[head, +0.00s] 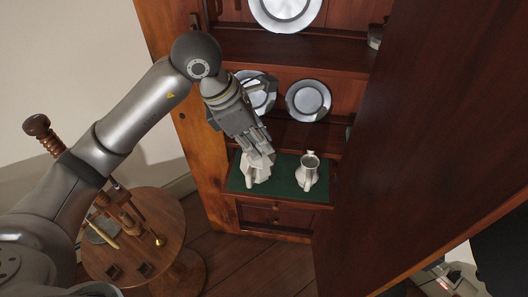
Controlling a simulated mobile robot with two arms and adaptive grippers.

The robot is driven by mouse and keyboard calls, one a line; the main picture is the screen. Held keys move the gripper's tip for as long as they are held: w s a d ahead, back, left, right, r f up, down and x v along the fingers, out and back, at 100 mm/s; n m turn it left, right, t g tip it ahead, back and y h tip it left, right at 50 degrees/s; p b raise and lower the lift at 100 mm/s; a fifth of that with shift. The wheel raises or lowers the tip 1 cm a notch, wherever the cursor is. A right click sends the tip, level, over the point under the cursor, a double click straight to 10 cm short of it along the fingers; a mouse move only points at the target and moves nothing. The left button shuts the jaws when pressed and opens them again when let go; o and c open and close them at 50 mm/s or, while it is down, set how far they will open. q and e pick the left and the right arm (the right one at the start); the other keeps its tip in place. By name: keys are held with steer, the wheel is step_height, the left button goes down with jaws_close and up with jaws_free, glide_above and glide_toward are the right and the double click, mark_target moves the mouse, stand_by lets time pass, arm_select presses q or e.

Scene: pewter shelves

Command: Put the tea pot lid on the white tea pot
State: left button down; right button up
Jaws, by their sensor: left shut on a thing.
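The white tea pot (256,176) stands on the green mat of the cabinet's lower shelf, at the left. My left gripper (262,151) reaches down from the upper left and is right over the top of the tea pot. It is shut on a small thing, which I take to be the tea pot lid. The fingers hide most of the lid and the tea pot's upper part, so I cannot tell whether the lid touches the pot's rim. My right gripper is not clearly in view.
Plates (309,100) lean on the shelf behind. A large open wooden door (425,130) fills the right side. A round wooden table (160,225) stands at lower left.

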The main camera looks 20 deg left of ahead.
arm_select(q)
steer(key=shift+w, duration=0.25)
steer(key=w+a+f+p, duration=0.1)
steer(key=w+f, duration=0.2)
steer(key=w, duration=0.1)
steer(key=w+a+f, duration=0.2)
steer(key=w+f, duration=0.1)
steer(key=w, duration=0.1)
steer(key=w+a+f+p, duration=0.1)
steer(key=w+a+f, duration=0.1)
steer(key=w+f, duration=0.1)
steer(key=shift+w+p, duration=0.35)
steer(key=shift+w, duration=0.1)
steer(key=shift+w+a+f, duration=0.1)
steer(key=shift+w+f, duration=0.2)
steer(key=shift+f, duration=0.3)
step_height(320, 180, down, 2)
steer(key=shift+f+p, duration=0.2)
steer(key=shift+p, duration=0.45)
steer(key=shift+f, duration=0.2)
steer(key=shift+f, duration=0.1)
